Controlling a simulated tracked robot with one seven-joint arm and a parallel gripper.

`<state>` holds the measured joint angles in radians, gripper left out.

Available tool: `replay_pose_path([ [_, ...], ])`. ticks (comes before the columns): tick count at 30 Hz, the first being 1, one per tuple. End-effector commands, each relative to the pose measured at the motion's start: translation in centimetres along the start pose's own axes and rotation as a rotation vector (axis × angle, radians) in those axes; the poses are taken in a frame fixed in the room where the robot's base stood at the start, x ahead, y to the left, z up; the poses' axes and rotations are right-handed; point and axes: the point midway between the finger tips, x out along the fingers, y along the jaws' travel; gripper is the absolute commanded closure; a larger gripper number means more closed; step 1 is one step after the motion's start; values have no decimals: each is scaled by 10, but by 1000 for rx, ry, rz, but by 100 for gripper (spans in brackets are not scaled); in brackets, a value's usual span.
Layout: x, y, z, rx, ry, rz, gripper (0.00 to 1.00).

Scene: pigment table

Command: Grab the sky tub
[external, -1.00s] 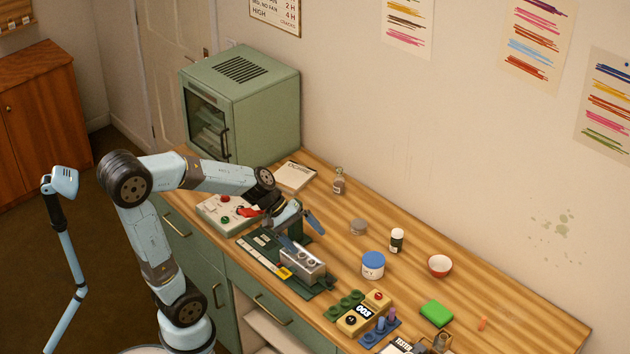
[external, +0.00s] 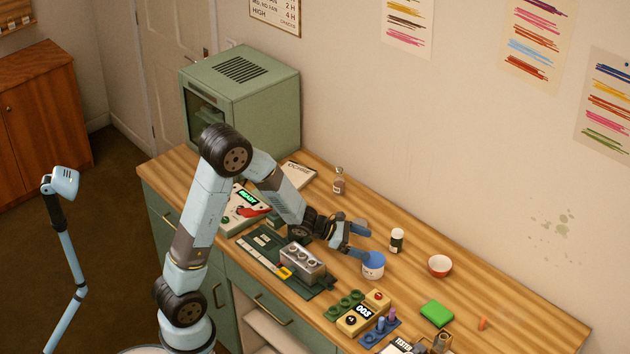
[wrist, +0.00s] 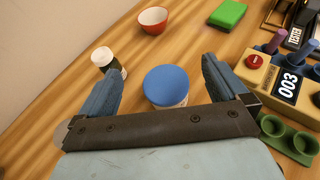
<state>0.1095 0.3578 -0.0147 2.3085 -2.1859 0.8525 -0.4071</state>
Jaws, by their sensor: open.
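The sky tub is a white tub with a blue lid. The sky tub (external: 373,267) stands upright on the wooden table in the external view. It also shows in the wrist view (wrist: 167,86), between my two fingers and a little beyond the palm. My gripper (external: 368,243) is open and empty beside the tub, with its fingers reaching toward it. In the wrist view my gripper (wrist: 158,80) has its left and right fingers apart on either side of the blue lid. The lower part of the tub is partly hidden by the palm.
A red bowl (external: 440,265) and a green block (external: 436,313) lie farther right.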

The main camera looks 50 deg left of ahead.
Motion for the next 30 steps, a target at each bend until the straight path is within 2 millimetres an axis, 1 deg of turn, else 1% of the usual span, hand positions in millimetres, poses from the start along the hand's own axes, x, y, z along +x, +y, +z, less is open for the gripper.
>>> replay_pose_path([
  [5,5,1,-11,-13,1,5,0],
  [12,15,1,-34,-11,2,4,0],
  [17,18,1,-42,-9,0,4,0],
  [24,30,0,-69,-11,2,3,0],
  [27,45,1,-66,-7,-1,2,0],
  [30,54,1,-66,-8,0,4,0],
])
